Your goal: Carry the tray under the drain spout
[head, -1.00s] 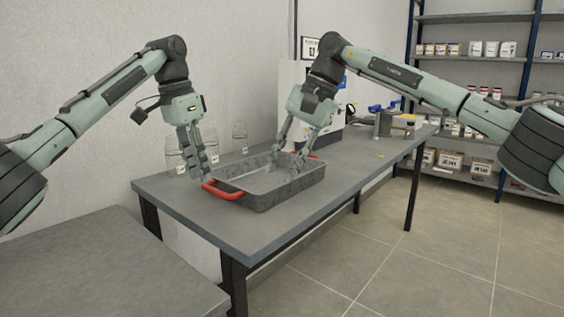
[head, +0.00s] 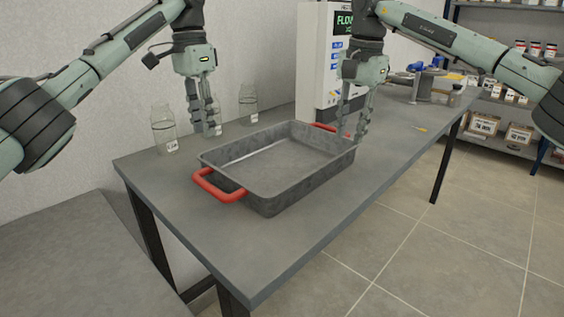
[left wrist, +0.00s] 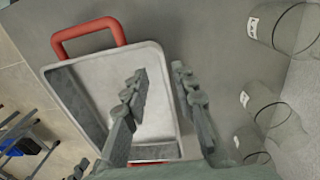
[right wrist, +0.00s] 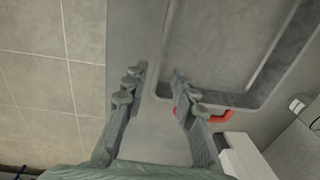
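The grey tray (head: 270,202) with red end handles sits flat on the grey table. Its near red handle (head: 218,188) points to the left and its far red handle (head: 325,127) is partly hidden behind my right gripper. My left gripper (head: 211,128) is open and empty, above the tray's back-left edge; the tray's rim (left wrist: 163,70) lies below its fingers in the left wrist view. My right gripper (head: 352,138) is open and empty beside the tray's far right corner; the far handle (right wrist: 218,115) also shows in the right wrist view. No drain spout can be made out.
Glass jars (head: 165,132) stand along the table's back edge by the wall. A white machine (head: 318,60) with a display stands behind the tray. Metal hardware with blue parts (head: 425,80) lies farther right. The table's front right (head: 290,245) is clear.

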